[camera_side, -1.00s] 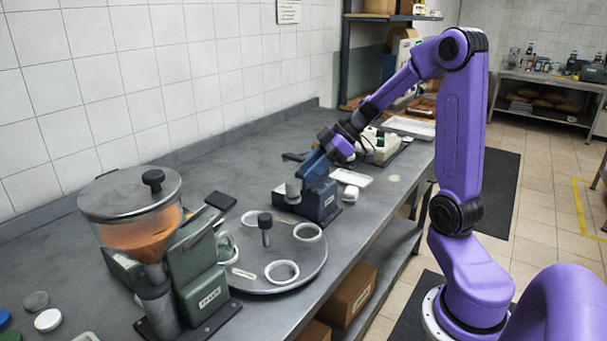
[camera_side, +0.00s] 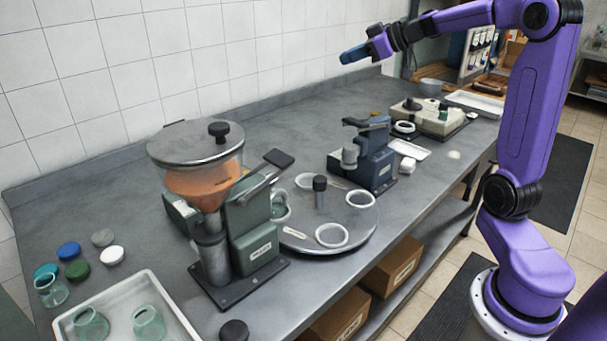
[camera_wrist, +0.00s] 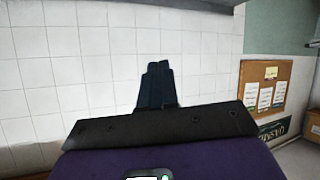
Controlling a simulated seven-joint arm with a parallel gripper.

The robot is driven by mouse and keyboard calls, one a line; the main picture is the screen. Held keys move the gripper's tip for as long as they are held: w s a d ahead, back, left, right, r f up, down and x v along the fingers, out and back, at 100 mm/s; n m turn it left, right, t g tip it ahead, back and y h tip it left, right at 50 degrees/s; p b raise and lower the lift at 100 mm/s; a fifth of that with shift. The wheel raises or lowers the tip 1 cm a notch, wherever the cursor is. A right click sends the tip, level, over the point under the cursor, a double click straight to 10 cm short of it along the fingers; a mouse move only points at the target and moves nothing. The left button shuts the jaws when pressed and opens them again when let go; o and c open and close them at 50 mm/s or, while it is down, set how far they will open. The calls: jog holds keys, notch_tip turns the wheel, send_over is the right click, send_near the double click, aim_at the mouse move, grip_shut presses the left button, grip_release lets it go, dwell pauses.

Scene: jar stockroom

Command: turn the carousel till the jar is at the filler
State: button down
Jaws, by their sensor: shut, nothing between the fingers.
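The carousel (camera_side: 346,216) is a grey round plate on the bench in the side view, with white ring seats and a dark-topped central post (camera_side: 319,190). The green filler (camera_side: 253,233) stands at its left, with a hopper of orange powder (camera_side: 200,185). A greenish glass jar (camera_side: 281,208) shows at the carousel's left edge, close beside the filler body and partly hidden by it. My gripper (camera_side: 352,55) is shut and empty, high above the back of the bench, well away from the carousel. Its blue fingers, together, also show in the wrist view (camera_wrist: 158,72) against the tiled wall.
A dark blue machine (camera_side: 372,165) stands behind the carousel's right side. A white tray (camera_side: 165,285) with jars is at the front left, near several coloured lids (camera_side: 77,269). A beige device (camera_side: 430,118) stands farther back. Cardboard boxes (camera_side: 392,268) sit below the bench.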

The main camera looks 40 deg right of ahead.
jog(key=w+d+r+m+t+h, duration=0.4)
jog(key=w+d+r+m+h, duration=0.4)
jog(key=w+d+m, duration=0.15)
jog(key=d+m+g+h, duration=0.2)
jog(key=d+m+h, duration=0.2)
jog(key=d+m, duration=0.15)
jog(key=m+g+y, duration=0.9)
jog(key=m+g, duration=0.3)
jog(key=g, duration=0.1)
send_over(303, 186)
jog(key=s+d, duration=0.1)
jog(key=d, duration=0.3)
jog(key=f, duration=3.9)
jog(key=shift+a+f, duration=0.2)
jog(key=shift+f, duration=0.05)
jog(key=shift+w+a+f, duration=0.2)
jog(key=shift+a+f, duration=0.05)
jog(key=shift+a, duration=0.3)
jog(key=shift+w+a+f, duration=0.15)
jog(key=shift+a+f, duration=0.1)
jog(key=shift+a, duration=0.25)
jog(key=shift+w+a+f+y, duration=0.2)
jog(key=shift+a+f+y, duration=0.15)
jog(key=shift+a, duration=0.3)
